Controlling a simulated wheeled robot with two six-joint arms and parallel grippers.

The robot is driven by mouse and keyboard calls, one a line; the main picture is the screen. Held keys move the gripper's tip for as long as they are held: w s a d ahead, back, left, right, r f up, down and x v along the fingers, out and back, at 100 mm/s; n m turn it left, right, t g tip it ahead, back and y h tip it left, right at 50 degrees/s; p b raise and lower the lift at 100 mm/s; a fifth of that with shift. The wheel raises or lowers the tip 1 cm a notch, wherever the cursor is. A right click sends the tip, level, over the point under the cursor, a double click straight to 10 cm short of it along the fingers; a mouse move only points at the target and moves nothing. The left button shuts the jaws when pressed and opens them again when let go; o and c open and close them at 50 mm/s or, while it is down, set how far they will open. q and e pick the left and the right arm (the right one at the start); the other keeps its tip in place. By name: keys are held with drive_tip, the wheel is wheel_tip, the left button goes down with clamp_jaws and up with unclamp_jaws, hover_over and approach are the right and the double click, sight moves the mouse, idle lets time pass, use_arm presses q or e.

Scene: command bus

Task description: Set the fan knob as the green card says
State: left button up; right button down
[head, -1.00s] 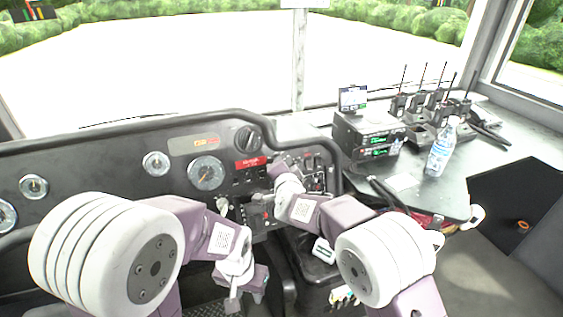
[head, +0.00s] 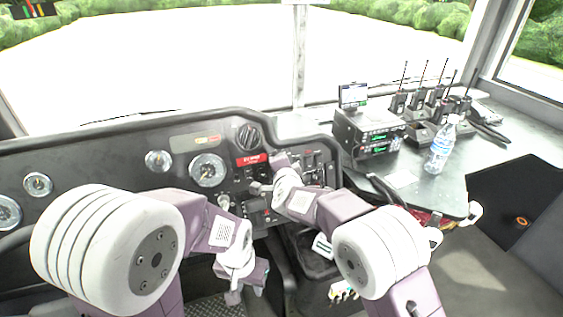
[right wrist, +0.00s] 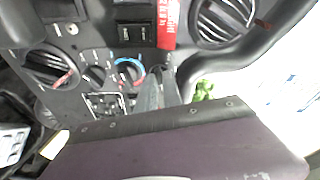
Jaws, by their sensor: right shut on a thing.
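My right gripper reaches the dashboard panel in the head view (head: 266,187), where its fingertips are small and hard to make out. In the right wrist view its fingers (right wrist: 163,92) are shut on a knob that they mostly hide. Beside them is a knob with a blue and red ring (right wrist: 128,72), and left of that a plain dark knob (right wrist: 97,75). My left gripper (head: 245,294) hangs low in front of the dashboard, touching no knob; its jaw gap is unclear. I cannot make out the green card.
Round gauges (head: 207,170) and a red label (head: 251,160) are on the dashboard. Air vents (right wrist: 228,18) flank the knobs. A radio stack (head: 368,138), a water bottle (head: 441,146) and several handheld radios stand on the right counter.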

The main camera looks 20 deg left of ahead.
drive_tip(key=c, duration=1.5)
unclamp_jaws()
drive_tip(key=shift+f, duration=0.1)
drive_tip(key=v, duration=0.9)
